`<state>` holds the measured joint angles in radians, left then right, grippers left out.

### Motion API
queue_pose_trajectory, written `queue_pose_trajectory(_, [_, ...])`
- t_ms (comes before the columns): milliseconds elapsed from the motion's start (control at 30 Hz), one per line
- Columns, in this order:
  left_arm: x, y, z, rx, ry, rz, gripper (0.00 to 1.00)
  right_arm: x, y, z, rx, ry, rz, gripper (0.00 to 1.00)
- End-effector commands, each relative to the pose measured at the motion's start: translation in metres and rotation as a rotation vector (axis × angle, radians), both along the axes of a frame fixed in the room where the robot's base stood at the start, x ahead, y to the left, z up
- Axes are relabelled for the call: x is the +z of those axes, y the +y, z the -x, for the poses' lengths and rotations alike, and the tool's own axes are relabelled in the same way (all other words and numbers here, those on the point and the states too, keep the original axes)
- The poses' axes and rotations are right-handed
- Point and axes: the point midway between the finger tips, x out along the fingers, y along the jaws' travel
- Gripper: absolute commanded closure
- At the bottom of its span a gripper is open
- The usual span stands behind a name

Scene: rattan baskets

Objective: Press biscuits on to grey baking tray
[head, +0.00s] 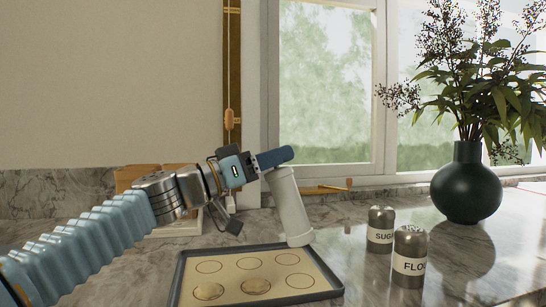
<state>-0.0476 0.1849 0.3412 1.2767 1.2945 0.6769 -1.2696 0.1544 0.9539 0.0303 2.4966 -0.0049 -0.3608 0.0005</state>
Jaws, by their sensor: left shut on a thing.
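The grey baking tray (178,283) lies on the counter at the bottom of the head view, its front part cut off by the frame. Its light liner carries two rows of circles. A biscuit (208,291) lies in the front-left circle, and another biscuit (256,286) in the front-middle circle. The other circles look empty. My left gripper (270,160) is shut on the top of a white cylindrical biscuit press (290,210). The press tilts slightly, its lower end in front of the tray's back-right edge in the picture; I cannot tell whether it touches. My right gripper is not in view.
Sugar (380,230) and flour (410,257) shakers stand right of the tray. A dark vase (466,185) with a leafy plant stands behind them. Wooden boards (132,177) and a white object (178,228) are behind my left arm. Open counter lies at the right front.

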Motion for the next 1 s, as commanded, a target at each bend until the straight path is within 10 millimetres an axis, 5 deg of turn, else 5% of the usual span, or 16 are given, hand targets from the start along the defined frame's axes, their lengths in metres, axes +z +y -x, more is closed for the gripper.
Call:
queue_pose_trajectory(500, [-0.052, 0.000, 0.000, -0.001, 0.000, 0.001, 0.93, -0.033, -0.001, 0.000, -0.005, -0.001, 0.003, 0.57])
queue_pose_trajectory(1000, [-0.057, 0.000, 0.000, -0.001, -0.001, 0.001, 0.93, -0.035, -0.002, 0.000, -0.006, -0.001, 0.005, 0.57])
